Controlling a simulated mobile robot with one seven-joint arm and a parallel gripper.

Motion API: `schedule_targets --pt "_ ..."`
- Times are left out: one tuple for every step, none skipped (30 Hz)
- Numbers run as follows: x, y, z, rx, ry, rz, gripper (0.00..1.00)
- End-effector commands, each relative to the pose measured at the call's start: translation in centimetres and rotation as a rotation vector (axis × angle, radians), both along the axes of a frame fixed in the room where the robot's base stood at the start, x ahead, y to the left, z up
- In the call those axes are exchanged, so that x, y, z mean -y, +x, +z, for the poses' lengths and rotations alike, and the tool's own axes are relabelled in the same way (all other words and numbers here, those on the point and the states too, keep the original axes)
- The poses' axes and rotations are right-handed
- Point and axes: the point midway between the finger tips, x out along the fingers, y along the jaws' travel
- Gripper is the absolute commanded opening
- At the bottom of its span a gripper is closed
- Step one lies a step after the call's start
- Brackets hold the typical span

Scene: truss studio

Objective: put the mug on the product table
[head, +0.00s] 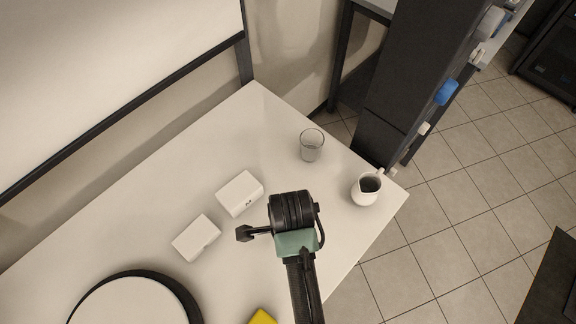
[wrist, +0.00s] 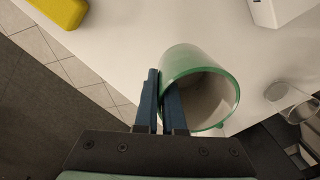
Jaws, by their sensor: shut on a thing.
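The mug (wrist: 202,58) is green on the outside and at the rim, with a pale grey inside. In the wrist view it is tilted, its open mouth towards the camera. My gripper (wrist: 161,82) is shut on its wall, one finger inside the mouth and one outside. Behind the mug is the white tabletop (head: 260,120); whether they touch I cannot tell. In the head view my arm hides the mug and the fingers. No label shows whether this is the product table.
On the table stand a clear glass (head: 311,146), a white jug (head: 364,192) near the right corner, two white boxes (head: 240,193) (head: 196,238), a round black-and-white object (head: 135,303) and a yellow item (head: 262,317). A dark column (head: 400,85) rises beyond the far edge. The far-left tabletop is clear.

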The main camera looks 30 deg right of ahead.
Motion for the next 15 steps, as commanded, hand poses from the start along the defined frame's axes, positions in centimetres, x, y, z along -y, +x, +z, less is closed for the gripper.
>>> schedule_targets --pt "0.0 0.0 -1.0 -0.002 0.001 0.0 0.0" --pt "0.0 0.0 -1.5 -0.001 0.0 0.0 0.0" --pt "0.0 0.0 -2.1 0.0 0.0 0.0 0.0" --pt "0.0 0.0 -2.4 0.0 0.0 0.0 0.0" --pt "0.0 0.1 -2.7 0.001 0.0 0.0 0.0" --pt "0.0 0.1 -2.9 0.002 0.0 0.0 0.0" --pt "0.0 0.1 -3.2 0.002 0.0 0.0 0.0" --pt "0.0 0.1 -3.5 0.001 0.0 0.0 0.0" --pt "0.0 0.0 -4.0 0.001 0.0 0.0 0.0" --pt "0.0 0.0 -4.5 0.0 0.0 0.0 0.0" --pt "0.0 0.0 -5.0 0.0 0.0 0.0 0.0" --pt "0.0 0.0 -5.6 0.0 0.0 0.0 0.0" --pt "0.0 0.1 -6.0 0.001 0.0 0.0 0.0" --pt "0.0 0.1 -6.3 0.001 0.0 0.0 0.0" --pt "0.0 0.1 -6.6 0.002 -0.001 0.0 0.0"
